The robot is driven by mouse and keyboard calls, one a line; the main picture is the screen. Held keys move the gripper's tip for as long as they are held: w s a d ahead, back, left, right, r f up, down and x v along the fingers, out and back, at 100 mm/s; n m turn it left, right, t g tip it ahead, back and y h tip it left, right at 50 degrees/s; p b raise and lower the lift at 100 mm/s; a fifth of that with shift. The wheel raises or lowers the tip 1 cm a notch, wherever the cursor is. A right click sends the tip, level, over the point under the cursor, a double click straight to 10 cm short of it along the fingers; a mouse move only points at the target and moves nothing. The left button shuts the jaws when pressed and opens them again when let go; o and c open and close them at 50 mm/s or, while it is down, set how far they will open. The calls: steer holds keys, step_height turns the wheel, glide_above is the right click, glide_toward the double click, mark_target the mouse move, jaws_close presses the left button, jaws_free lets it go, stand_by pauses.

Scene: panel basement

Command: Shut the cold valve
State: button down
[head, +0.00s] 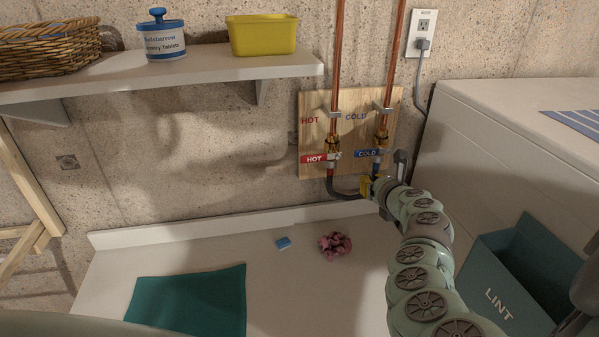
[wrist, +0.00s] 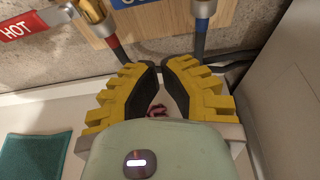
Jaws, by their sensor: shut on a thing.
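The cold valve (head: 382,137) is a brass fitting on the right copper pipe. Its blue COLD handle (head: 367,153) lies crosswise to the pipe, pointing left. In the wrist view part of the blue handle (wrist: 141,4) shows at the top edge. My gripper (head: 369,187) is below the valve, apart from the blue handle. In the wrist view the yellow and black fingers of my gripper (wrist: 162,68) are closed nearly tip to tip, around the black hose (head: 345,194) as far as I can tell; the tips hide the held part.
The red HOT handle (head: 314,159) is close on the left, also crosswise. A dryer-like white box (head: 470,130) and a LINT bin (head: 500,290) stand right. A shelf (head: 170,75) is upper left. A teal cloth (head: 190,300), blue block (head: 283,243) and pink thing (head: 335,245) lie below.

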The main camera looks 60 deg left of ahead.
steer(key=shift+b+v, duration=0.3)
steer(key=shift+v, duration=2.2)
steer(key=shift+s, duration=0.15)
